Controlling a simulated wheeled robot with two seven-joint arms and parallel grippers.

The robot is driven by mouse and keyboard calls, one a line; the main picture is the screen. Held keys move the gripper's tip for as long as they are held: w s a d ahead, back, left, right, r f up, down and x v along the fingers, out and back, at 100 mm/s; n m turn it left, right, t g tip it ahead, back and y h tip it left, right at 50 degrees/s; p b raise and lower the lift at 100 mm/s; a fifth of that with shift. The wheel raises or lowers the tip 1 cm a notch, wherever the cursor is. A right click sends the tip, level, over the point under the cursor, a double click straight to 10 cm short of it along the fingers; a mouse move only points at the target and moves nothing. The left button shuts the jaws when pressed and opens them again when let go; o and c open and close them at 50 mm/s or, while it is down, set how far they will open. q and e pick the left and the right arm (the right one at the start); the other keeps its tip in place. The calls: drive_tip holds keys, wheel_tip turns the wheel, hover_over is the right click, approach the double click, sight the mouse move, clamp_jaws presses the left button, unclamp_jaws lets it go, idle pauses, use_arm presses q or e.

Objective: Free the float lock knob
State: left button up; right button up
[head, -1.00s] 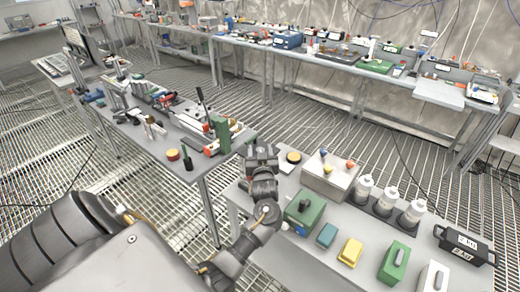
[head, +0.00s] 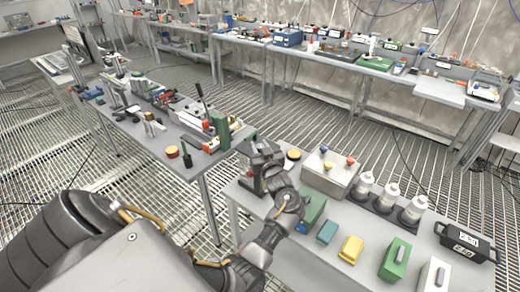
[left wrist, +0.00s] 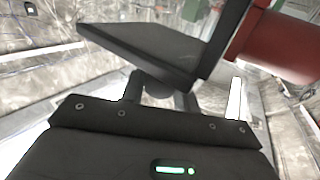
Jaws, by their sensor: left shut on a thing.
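My left gripper (head: 264,172) is over the left end of the near bench, at the end of my arm. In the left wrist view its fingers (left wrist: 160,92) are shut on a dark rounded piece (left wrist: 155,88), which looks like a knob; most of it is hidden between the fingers. A flat dark panel (left wrist: 145,42) lies just beyond them, and a red cylinder (left wrist: 285,45) is at the upper right. In the head view the gripper hides what it holds, so I cannot tell whether the knob is the float lock knob. My right gripper is out of view.
The near bench holds a pale box with coloured knobs (head: 328,178), several white bottles, a green box (head: 394,260), a yellow block (head: 350,250) and a black case (head: 466,242). A round yellow-topped piece (head: 293,154) is beside the gripper. A tool-covered bench (head: 200,160) stands left.

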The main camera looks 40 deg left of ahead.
use_arm(q)
drive_tip(key=shift+r+g, duration=0.1)
drive_tip(key=shift+g, duration=0.2)
drive_tip(key=o, duration=1)
drive_tip(key=shift+c, duration=0.2)
